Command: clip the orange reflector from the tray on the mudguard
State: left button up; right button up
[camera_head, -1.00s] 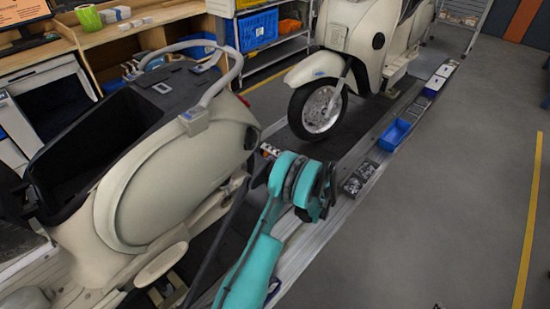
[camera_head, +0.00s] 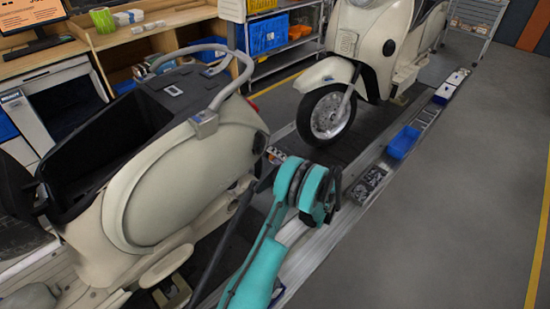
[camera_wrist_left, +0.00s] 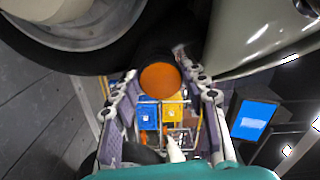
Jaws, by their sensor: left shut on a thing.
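In the left wrist view, the round orange reflector (camera_wrist_left: 160,80) sits between the fingertips of my left gripper (camera_wrist_left: 160,88), which is shut on it. A dark part, perhaps the mudguard (camera_wrist_left: 158,52), is just behind the reflector; I cannot tell if they touch. A black tyre curves at the upper left and a cream body panel is at the upper right. In the head view, my left gripper (camera_head: 268,172) is beside the rear of the near cream scooter (camera_head: 185,170), its fingers small and partly hidden by my teal arm. The reflector is not distinguishable there. My right gripper is not in view.
A second cream scooter (camera_head: 370,50) stands farther along the conveyor. A blue tray (camera_head: 403,142) and a compartment of dark parts (camera_head: 370,182) lie along the conveyor's right edge. Shelves and a wooden bench stand behind. The grey floor at right is clear.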

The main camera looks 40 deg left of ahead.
pick_arm(q)
jog(key=shift+a, duration=0.35)
jog(key=shift+w+a, duration=0.1)
jog(key=shift+a, duration=1)
jog(key=shift+a, duration=0.25)
dwell(0.4)
jog(key=o, duration=1)
